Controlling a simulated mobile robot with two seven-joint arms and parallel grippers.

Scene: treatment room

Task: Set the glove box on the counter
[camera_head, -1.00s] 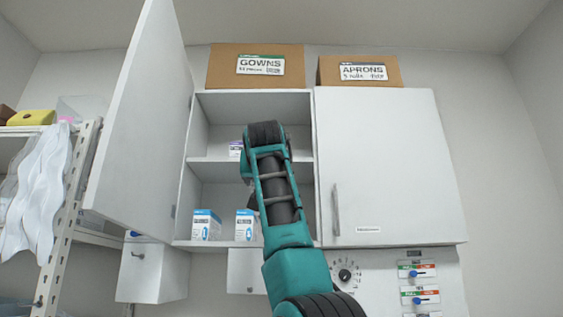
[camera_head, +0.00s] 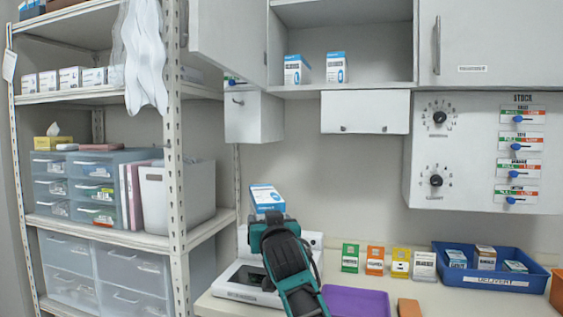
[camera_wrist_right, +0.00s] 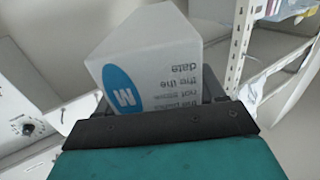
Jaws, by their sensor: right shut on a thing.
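My right gripper (camera_head: 268,217) is shut on a white and blue glove box (camera_head: 266,198). The box is in the air in front of the wall, tilted, above a white device at the counter's left end. The right wrist view shows the box (camera_wrist_right: 155,62) sticking out past the dark gripper edge (camera_wrist_right: 160,122), with a blue oval and print on its side. The fingertips are hidden there. The counter (camera_head: 445,300) runs along the bottom right. My left gripper is not in view.
Two similar boxes (camera_head: 337,67) stand in the open cabinet (camera_head: 385,65). A shelving rack (camera_head: 176,130) stands left.

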